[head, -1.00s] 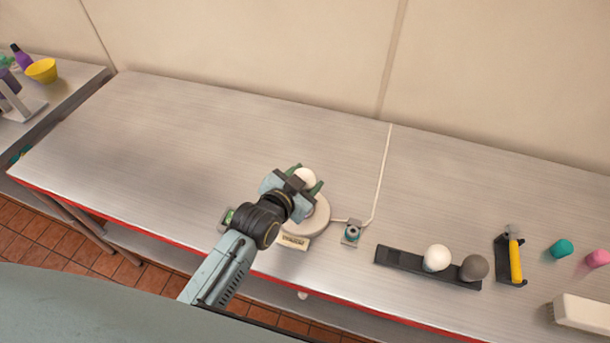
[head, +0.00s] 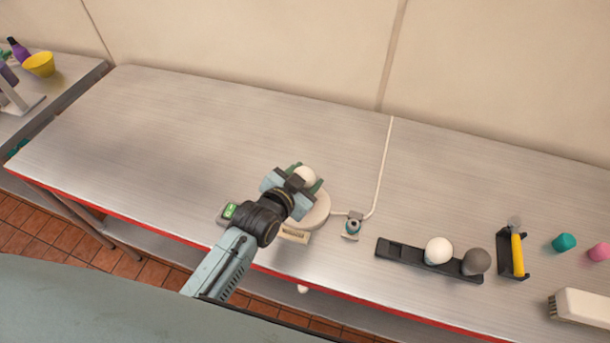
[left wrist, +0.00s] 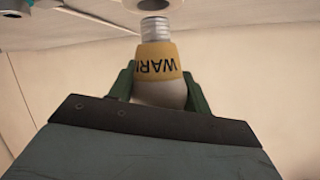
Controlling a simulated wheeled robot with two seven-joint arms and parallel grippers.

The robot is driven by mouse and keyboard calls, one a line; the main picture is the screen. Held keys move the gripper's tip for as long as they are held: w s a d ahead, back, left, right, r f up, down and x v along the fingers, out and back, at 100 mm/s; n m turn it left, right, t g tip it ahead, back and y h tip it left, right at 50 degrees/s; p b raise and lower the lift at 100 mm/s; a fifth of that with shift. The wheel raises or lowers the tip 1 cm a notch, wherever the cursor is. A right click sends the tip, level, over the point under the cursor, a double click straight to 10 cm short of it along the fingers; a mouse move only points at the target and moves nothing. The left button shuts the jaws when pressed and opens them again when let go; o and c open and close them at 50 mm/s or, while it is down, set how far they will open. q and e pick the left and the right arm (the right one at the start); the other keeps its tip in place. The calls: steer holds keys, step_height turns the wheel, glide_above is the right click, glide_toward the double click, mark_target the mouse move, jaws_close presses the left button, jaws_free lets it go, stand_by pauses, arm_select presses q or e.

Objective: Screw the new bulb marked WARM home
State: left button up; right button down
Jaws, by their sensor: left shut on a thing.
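My left gripper (head: 305,182) is shut on the bulb marked WARM. In the head view the white globe of the bulb (head: 304,174) shows between the green fingers, above a round cream base (head: 318,209). In the left wrist view the left gripper (left wrist: 158,88) grips the bulb (left wrist: 158,62) from both sides. Its yellow band reads WARM, and its bare metal thread points at a round socket (left wrist: 153,4) at the top edge. Much of the thread is visible; I cannot tell whether its tip touches the socket. My right gripper is not in view.
A black holder (head: 402,253) carries a white bulb (head: 438,251) and a grey bulb (head: 475,262). A small device (head: 351,226) sits near the white cable (head: 384,170). A yellow-handled tool (head: 517,256) lies farther right.

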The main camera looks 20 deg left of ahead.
arm_select(q)
steer(key=shift+p, duration=0.35)
stand_by(0.5)
steer(key=shift+f+b, duration=0.7)
steer(key=shift+f, duration=0.5)
steer(key=shift+r+m+h, duration=0.1)
steer(key=shift+m+h, duration=0.7)
steer(key=shift+h, duration=0.3)
steer(key=shift+d+m+g+h, duration=0.1)
steer(key=shift+m+g+h, duration=0.7)
steer(key=shift+m+h, duration=0.1)
steer(key=shift+d+n+t+y+p, duration=0.1)
steer(key=shift+n+t+y+p, duration=0.2)
steer(key=shift+p, duration=0.25)
steer(key=shift+n+y+p, duration=0.4)
steer(key=shift+p, duration=0.25)
